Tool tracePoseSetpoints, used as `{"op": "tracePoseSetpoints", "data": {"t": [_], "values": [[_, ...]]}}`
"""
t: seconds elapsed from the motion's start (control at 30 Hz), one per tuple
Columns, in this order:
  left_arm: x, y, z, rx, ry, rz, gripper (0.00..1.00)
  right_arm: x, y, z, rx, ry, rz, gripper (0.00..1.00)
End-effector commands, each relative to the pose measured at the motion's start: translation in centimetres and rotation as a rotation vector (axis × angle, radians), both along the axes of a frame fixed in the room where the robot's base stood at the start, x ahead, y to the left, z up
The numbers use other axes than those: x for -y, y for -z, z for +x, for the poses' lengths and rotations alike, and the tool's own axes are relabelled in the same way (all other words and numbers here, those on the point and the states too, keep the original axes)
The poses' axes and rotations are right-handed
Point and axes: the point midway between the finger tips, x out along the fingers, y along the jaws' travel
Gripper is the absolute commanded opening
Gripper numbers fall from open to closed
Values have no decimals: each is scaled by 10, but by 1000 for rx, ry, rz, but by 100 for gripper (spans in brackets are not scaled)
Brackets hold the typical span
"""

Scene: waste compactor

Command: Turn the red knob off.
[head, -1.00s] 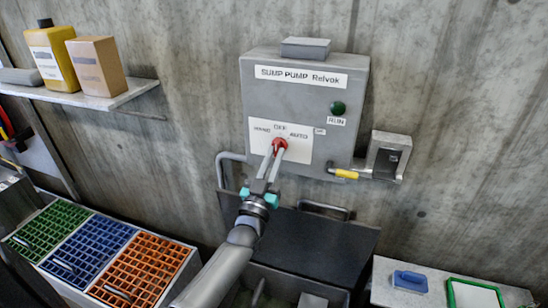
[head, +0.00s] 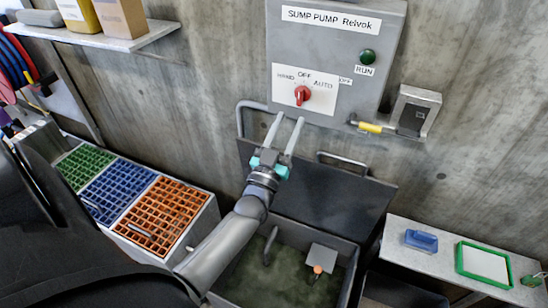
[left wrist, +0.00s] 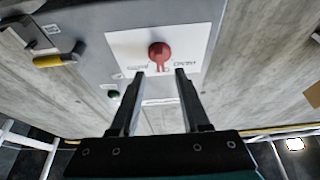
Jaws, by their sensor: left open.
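The red knob (head: 302,95) sits on a white plate (head: 322,86) marked HAND, OFF and AUTO, on the grey sump pump box (head: 345,45). It looks upright, with its bar toward OFF. In the left wrist view the knob (left wrist: 159,53) shows upside down, its bar pointing down between the labels. My left gripper (head: 287,118) is open and empty, just below the knob and apart from it. In the left wrist view its two fingers (left wrist: 160,74) are spread to either side below the knob. My right gripper is not in view.
A green RUN lamp (head: 368,57) and a yellow-handled lever (head: 370,128) are right of the knob. A dark open lid (head: 345,190) and a sump (head: 295,268) lie below. Coloured grates (head: 162,213) stand left; a table (head: 435,262) stands right.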

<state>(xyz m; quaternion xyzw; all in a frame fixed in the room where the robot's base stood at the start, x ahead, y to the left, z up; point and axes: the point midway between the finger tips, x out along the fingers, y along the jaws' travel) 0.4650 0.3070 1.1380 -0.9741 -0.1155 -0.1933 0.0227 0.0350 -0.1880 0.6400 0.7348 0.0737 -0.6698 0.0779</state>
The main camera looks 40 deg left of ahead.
Motion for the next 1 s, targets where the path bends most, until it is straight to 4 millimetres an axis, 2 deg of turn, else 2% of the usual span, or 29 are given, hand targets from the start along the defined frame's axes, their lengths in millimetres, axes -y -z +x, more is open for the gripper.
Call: {"op": "tracePoseSetpoints", "data": {"t": [0.03,0.3,0.5,0.67,1.0], "values": [[2,6,-10,-3,0,-1,46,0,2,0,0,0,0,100],[14,26,-57,-4,0,-1,46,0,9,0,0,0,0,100],[19,35,-79,-2,0,0,46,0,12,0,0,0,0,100],[21,37,-86,0,0,0,46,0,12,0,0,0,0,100],[21,37,-86,0,0,0,46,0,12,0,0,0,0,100]]}}
